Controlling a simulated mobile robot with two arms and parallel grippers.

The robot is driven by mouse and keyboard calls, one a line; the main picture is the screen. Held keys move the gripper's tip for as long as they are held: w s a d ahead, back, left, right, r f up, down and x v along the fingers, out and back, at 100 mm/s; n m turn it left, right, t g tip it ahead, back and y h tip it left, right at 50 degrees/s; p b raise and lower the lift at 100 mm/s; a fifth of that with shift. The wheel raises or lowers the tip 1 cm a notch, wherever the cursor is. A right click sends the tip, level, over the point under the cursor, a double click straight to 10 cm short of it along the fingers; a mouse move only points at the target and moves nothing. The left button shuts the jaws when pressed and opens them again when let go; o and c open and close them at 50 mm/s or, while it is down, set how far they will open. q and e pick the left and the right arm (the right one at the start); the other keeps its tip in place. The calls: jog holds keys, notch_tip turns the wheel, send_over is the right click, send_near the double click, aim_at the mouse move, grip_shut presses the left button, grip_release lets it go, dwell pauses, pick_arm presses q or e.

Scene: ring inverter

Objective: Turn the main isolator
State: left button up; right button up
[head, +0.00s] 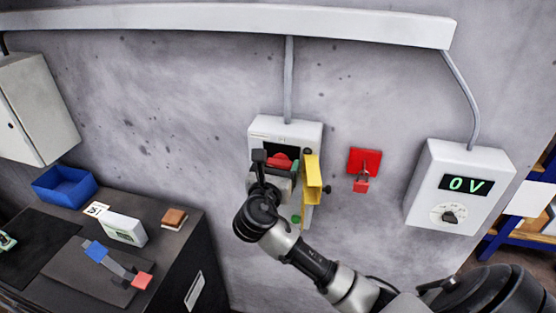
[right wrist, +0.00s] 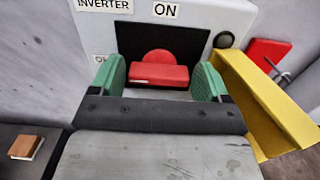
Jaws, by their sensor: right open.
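The main isolator's red handle (right wrist: 158,73) lies horizontal on a black plate (right wrist: 190,39), with a round red part behind it. The label ON stands above the plate, and a partly hidden label is at its left. The handle also shows in the head view (head: 279,161), on the grey inverter box (head: 300,130). My right gripper (right wrist: 160,82) is open, one green-padded finger at each end of the handle, with small gaps visible. In the head view my right gripper (head: 274,165) partly hides the handle. My left gripper is in neither view.
A yellow flap (head: 311,178) sticks out close right of my right gripper. A red plate with a padlock (head: 361,184) hangs on the wall. A meter box (head: 464,190) reads 0 V. A dark bench (head: 180,240) at left holds a blue bin (head: 64,185) and tools.

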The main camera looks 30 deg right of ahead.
jog(key=shift+w+d, duration=0.2)
jog(key=c, duration=0.7)
jog(key=shift+o, duration=0.2)
